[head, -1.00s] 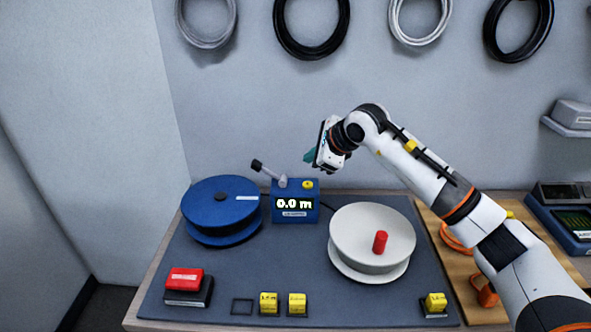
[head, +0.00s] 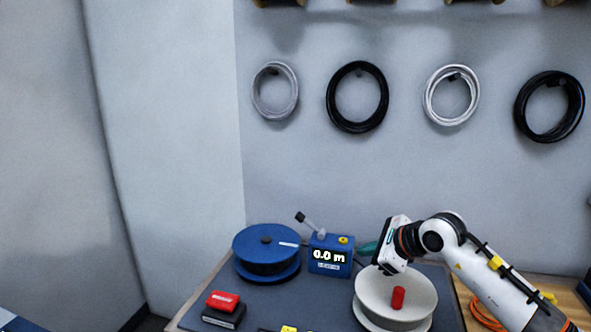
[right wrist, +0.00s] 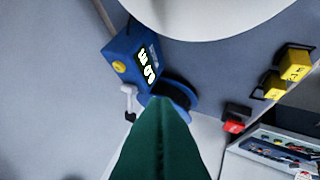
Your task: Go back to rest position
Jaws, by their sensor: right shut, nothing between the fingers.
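My right gripper (head: 367,248) shows its teal fingers pointing left, just right of the blue meter box (head: 331,257) in the head view. In the right wrist view its green fingers (right wrist: 160,130) are together, with nothing between them. My left gripper is not in view. The meter box reads 0.0 m and also shows in the right wrist view (right wrist: 128,55). My right arm reaches in from the lower right, over the white reel (head: 372,290) with its red handle (head: 398,298).
A blue reel (head: 265,240) stands left of the meter box. A red-topped block (head: 223,302) lies at the mat's front left. Several cable coils (head: 357,97) hang on the wall. An orange coil (head: 485,316) lies at the right.

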